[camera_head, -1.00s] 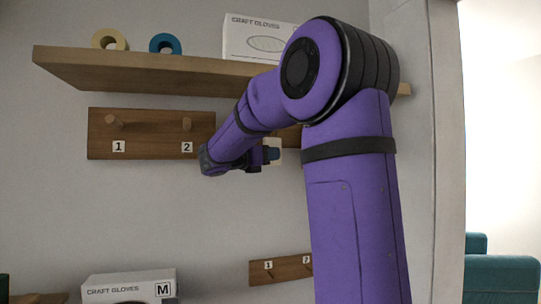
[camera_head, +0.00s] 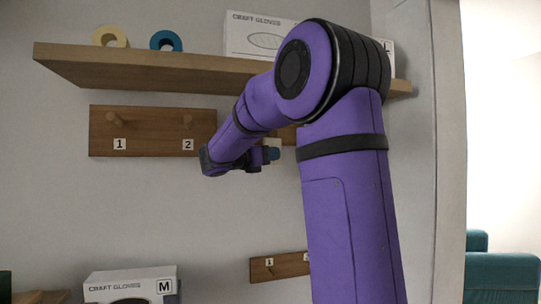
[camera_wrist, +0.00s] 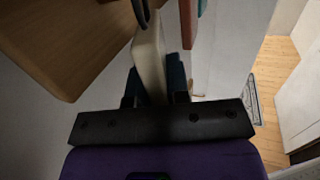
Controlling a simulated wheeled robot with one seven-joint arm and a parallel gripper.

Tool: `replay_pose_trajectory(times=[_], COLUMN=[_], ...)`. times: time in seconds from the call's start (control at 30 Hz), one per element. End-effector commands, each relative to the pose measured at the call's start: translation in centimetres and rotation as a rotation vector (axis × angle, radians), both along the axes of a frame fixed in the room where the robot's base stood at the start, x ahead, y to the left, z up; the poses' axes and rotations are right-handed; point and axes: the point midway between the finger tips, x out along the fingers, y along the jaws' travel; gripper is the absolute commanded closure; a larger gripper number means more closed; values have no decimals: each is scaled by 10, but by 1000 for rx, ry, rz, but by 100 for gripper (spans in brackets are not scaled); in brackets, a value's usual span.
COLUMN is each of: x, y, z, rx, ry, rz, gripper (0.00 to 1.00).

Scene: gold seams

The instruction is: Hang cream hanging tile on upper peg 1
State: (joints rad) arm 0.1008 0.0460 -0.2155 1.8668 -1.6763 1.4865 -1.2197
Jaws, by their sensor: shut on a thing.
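My gripper (camera_head: 270,154) is shut on the cream hanging tile (camera_wrist: 148,62), which stands edge-on between the teal fingertips in the wrist view. A small part of the tile (camera_head: 273,142) shows in the head view, mostly hidden by my gripper. A dark loop shows at its upper end in the wrist view. The upper peg board (camera_head: 150,145) is on the wall, with peg 1 (camera_head: 113,118) at left and peg 2 (camera_head: 187,120) beside it, both bare. The tile is right of both pegs and apart from them. My arm hides the board's right part.
A wooden shelf (camera_head: 130,72) juts out above the board, holding a cream ring (camera_head: 108,37), a blue ring (camera_head: 166,41) and a glove box (camera_head: 240,35). A lower peg board (camera_head: 280,266) and another glove box (camera_head: 130,287) are below. The wall between is clear.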

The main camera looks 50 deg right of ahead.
Motion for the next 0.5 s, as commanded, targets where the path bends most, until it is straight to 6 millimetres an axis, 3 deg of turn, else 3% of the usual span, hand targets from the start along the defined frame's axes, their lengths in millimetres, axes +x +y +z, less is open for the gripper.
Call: replay_pose_trajectory(times=[0.37, 0.4, 0.5], x=[0, 0, 0], y=[0, 0, 0], z=[0, 0, 0], rx=[0, 0, 0], ry=[0, 0, 0], rz=[0, 0, 0], gripper=[100, 77, 54])
